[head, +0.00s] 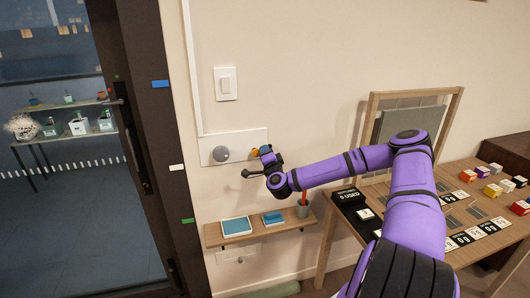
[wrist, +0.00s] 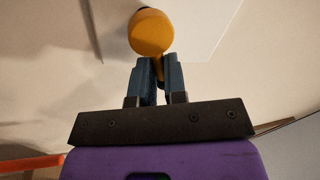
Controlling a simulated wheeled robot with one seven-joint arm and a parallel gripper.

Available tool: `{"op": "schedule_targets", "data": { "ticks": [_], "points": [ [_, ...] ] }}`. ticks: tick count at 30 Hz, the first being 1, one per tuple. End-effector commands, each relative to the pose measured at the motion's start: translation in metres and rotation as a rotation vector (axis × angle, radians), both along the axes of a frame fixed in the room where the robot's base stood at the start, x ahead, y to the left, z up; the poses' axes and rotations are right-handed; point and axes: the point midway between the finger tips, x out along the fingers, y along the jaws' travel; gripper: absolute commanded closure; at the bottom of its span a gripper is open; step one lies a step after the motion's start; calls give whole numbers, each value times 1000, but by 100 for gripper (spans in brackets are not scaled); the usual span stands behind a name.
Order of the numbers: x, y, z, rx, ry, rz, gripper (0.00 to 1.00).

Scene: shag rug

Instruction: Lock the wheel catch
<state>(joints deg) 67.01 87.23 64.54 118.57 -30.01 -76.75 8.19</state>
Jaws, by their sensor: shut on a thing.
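A white panel (head: 240,140) is fixed to the wall. It carries a round grey knob (head: 221,154) at its left. At its right is an orange knob (head: 255,152), mostly hidden behind my gripper (head: 265,155) in the head view. In the wrist view the orange knob (wrist: 150,33) has a rounded head, and the blue fingers of my gripper (wrist: 159,62) are closed on its lower part. I cannot tell which knob belongs to the wheel catch, or whether it is locked.
A light switch (head: 226,83) is above the panel. A small wooden shelf (head: 262,232) below holds blue books and a cup. A dark-framed glass door (head: 150,110) is at left. A wooden table (head: 485,235) with small boxes and cards is at right.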

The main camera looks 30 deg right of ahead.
Motion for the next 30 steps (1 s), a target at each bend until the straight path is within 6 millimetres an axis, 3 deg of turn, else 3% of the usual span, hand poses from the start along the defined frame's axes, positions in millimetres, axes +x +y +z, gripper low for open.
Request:
{"op": "schedule_targets", "data": {
  "ticks": [10, 11, 14, 23, 30],
  "points": [
    [0, -1, -1, 24, -6, -1, 100],
    [0, -1, -1, 23, -6, -2, 83],
    [0, -1, -1, 23, -6, -2, 62],
    [-1, 0, -1, 22, -6, -1, 62],
    [-28, 9, -7, 22, -5, 2, 62]
  ]
}}
